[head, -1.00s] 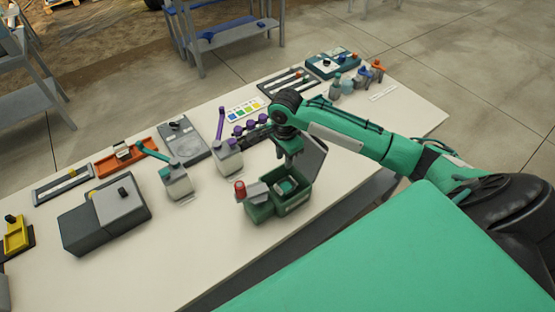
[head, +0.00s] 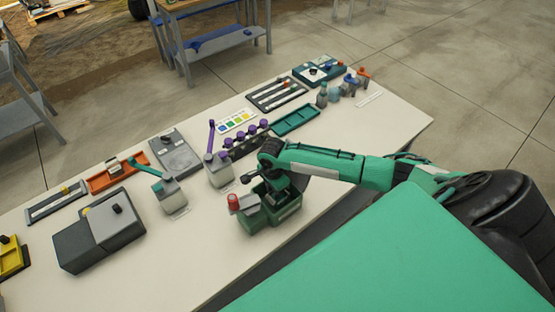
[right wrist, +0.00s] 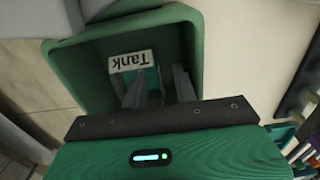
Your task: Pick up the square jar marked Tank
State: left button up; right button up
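The square jar marked Tank (right wrist: 133,62) is inside an open green box in the right wrist view (right wrist: 193,25). Its white label reads upside down, and part of its teal body shows below the label. My right gripper (right wrist: 160,78) reaches down into the box, its two grey fingers apart; one overlaps the jar's left part and the other is by its right side. Whether they touch it is unclear. In the head view, my right gripper (head: 277,183) is over the green box (head: 288,210) and hides the jar. My left gripper is not in view.
The red-topped unit (head: 234,203) adjoins the box on the left. Bottles with a purple lever (head: 219,172) and a green lever (head: 171,193) stand further left. A teal tray (head: 296,121) lies behind my arm. The table's front (head: 205,270) is clear.

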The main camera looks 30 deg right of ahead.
jog(key=shift+c, duration=0.2)
grip_shut()
